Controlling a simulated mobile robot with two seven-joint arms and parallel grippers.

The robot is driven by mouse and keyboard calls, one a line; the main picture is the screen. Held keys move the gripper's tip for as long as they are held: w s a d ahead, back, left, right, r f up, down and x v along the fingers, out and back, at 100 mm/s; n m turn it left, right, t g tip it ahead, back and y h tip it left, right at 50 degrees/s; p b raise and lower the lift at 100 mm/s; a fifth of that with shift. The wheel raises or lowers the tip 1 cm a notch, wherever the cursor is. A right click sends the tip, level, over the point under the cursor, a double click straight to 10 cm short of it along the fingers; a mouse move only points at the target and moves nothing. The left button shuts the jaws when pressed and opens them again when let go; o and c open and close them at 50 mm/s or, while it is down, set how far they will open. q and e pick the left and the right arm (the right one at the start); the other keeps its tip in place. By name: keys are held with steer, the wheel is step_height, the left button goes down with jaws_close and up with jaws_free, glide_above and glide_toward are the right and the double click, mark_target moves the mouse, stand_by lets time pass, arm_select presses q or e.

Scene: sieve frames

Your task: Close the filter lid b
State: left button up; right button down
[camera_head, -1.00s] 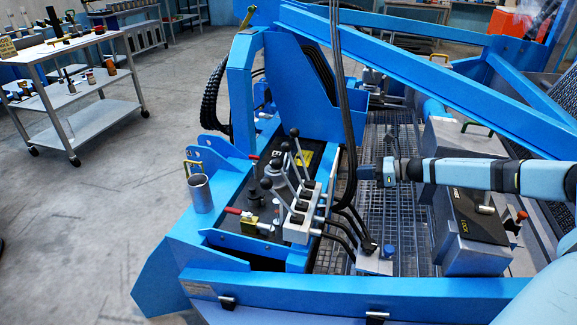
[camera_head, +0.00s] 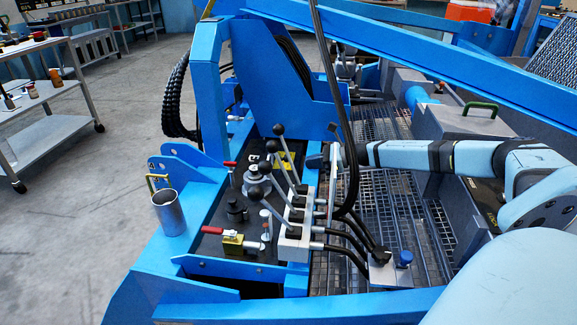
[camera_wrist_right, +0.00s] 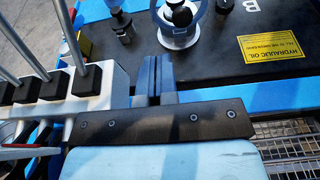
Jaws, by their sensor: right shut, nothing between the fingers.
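Beside a printed B on the black tank top, a round grey filter fitting with a black knob (camera_head: 256,180) stands behind the lever bank; I take it for filter lid b. In the right wrist view the fitting (camera_wrist_right: 180,32) shows at the top, cut by the frame edge. I cannot tell whether its lid is seated. My right gripper (camera_head: 322,161) is right of the fitting, beyond the levers and apart from it. In the wrist view its fingers (camera_wrist_right: 155,75) are together and empty, pointing toward the fitting. My left gripper is not in view.
Black-knobbed levers on a white valve block (camera_head: 294,232) stand close to my right gripper. Black hoses (camera_head: 350,130) hang beside it. A black cap (camera_head: 236,209) and a red-handled yellow valve (camera_head: 233,241) are near the fitting. A metal cup (camera_head: 169,212) stands left.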

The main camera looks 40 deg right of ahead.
arm_select(q)
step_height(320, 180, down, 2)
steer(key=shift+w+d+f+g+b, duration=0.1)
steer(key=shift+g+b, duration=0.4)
steer(key=shift+b, duration=0.15)
arm_select(e)
steer(key=r+x, duration=0.1)
steer(key=x, duration=0.6)
steer(key=shift+w+a, duration=0.25)
steer(key=shift+w, duration=0.1)
